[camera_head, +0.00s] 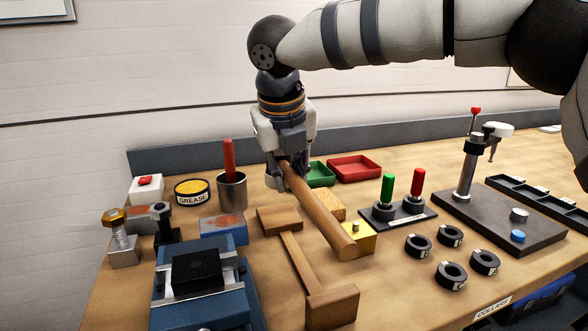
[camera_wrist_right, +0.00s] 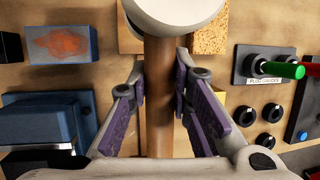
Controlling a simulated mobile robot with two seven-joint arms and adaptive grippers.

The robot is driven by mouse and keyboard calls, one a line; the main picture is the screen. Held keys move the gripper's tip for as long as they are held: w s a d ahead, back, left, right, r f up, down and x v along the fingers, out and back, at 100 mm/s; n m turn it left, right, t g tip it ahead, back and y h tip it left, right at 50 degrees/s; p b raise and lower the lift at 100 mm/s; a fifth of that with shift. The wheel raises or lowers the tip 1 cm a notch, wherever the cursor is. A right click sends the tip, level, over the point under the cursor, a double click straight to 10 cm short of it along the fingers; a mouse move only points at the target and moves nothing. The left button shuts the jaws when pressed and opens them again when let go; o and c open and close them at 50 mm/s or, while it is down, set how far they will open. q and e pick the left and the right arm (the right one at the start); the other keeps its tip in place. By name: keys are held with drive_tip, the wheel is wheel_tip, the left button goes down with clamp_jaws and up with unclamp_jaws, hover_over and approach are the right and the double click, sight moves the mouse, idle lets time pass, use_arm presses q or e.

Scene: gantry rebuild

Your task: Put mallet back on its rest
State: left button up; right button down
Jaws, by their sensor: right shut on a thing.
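My right gripper (camera_head: 288,168) is shut on the brown wooden handle of the mallet (camera_head: 322,218), above the bench. The handle slants down and right in the head view, its free end towards me. In the right wrist view the handle (camera_wrist_right: 160,110) runs between the fingers, with a pale rounded head (camera_wrist_right: 178,14) at the top edge. The wooden rest (camera_head: 298,262) lies on the bench below and left of the handle: two blocks joined by a bar. It looks empty. My left gripper is not in view.
A blue vise (camera_head: 203,288) stands left of the rest. A yellow block (camera_head: 362,240), a sponge-like block (camera_head: 329,204) and a plate with green and red levers (camera_head: 398,213) are to the right, with several black collars (camera_head: 451,275) nearer. A metal cup (camera_head: 232,192) stands behind.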

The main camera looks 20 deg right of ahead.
drive_tip(key=shift+a+f, duration=0.25)
drive_tip(key=shift+f, duration=0.15)
drive_tip(key=shift+f+b, duration=0.5)
drive_tip(key=shift+f, duration=1.75)
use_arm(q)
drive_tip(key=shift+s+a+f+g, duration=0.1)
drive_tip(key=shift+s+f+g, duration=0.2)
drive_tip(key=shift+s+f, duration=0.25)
use_arm(e)
drive_tip(key=shift+f, duration=0.55)
drive_tip(key=shift+f, duration=0.1)
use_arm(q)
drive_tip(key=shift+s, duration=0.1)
use_arm(e)
drive_tip(key=c, duration=1.4)
unclamp_jaws()
drive_tip(key=shift+o, duration=0.2)
drive_tip(key=v, duration=1.2)
